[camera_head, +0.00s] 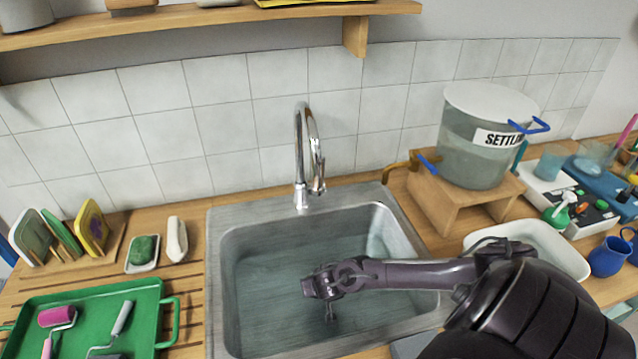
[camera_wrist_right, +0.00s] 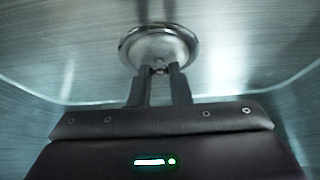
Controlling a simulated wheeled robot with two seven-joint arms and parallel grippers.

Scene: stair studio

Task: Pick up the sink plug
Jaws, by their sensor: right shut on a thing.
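The sink plug (camera_wrist_right: 158,45) shows in the right wrist view as a round, shiny metal disc with a raised rim, low in the sink (camera_head: 260,245). My right gripper (camera_wrist_right: 159,70) has its two dark fingers close together, shut on a small part at the plug's middle. In the head view my right arm reaches in from the right and the gripper (camera_head: 331,314) points down inside the basin. The plug is hidden there behind my gripper. I cannot tell whether the plug is clear of the drain. My left gripper is not in view.
A chrome tap (camera_head: 304,150) stands behind the basin. On the right are a clear settling tank (camera_head: 478,150) on a wooden stand and a white tub (camera_head: 530,240). A green tray (camera_head: 90,300) with paint rollers lies left. A shelf (camera_head: 200,17) runs above.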

